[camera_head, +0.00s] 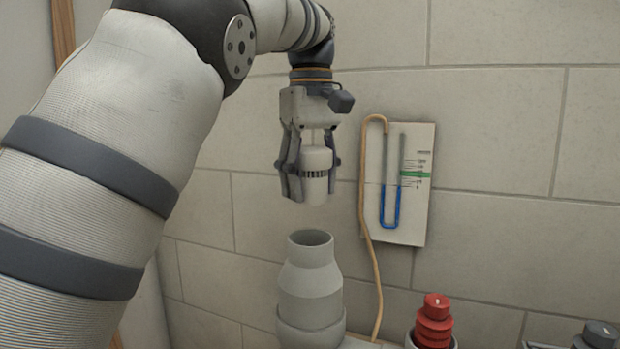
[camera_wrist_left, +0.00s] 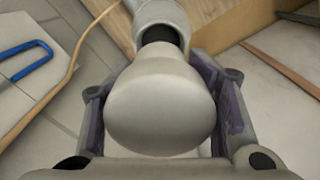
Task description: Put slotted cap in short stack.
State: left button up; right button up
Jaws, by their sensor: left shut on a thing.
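The slotted cap (camera_head: 317,160) is a pale, rounded cylinder with a band of dark slots near its middle. My left gripper (camera_head: 308,188) points down and is shut on it, one finger on each side. In the left wrist view the cap (camera_wrist_left: 160,105) fills the middle between the fingers. The short stack (camera_head: 310,285) is a grey stepped pipe with an open top, standing upright below the cap. A clear gap separates them in the head view. In the left wrist view the stack (camera_wrist_left: 158,14) shows beyond the cap, its opening partly hidden. My right gripper is out of view.
A gauge board (camera_head: 408,150) with a blue U-tube hangs on the tiled wall right of the gripper, with a tan hose (camera_head: 371,250) running down. A red stepped plug (camera_head: 433,322) and a dark grey one (camera_head: 598,336) stand at lower right.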

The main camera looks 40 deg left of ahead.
aim_at(311, 234)
pick_arm(q)
jog(key=shift+f, duration=3.55)
jog(key=shift+s+d+f, duration=0.1)
jog(key=shift+f, duration=0.65)
jog(key=shift+c, duration=0.5)
jog(key=shift+s+d+f, duration=0.1)
jog(key=shift+f, duration=0.6)
jog(key=shift+c, duration=0.2)
jog(key=o, duration=1.6)
jog(key=shift+w+f, duration=0.15)
jog(key=shift+w, duration=0.05)
jog(key=shift+o, duration=0.6)
jog(key=shift+w, duration=0.15)
jog(key=shift+r, duration=0.55)
jog(key=shift+r, duration=0.2)
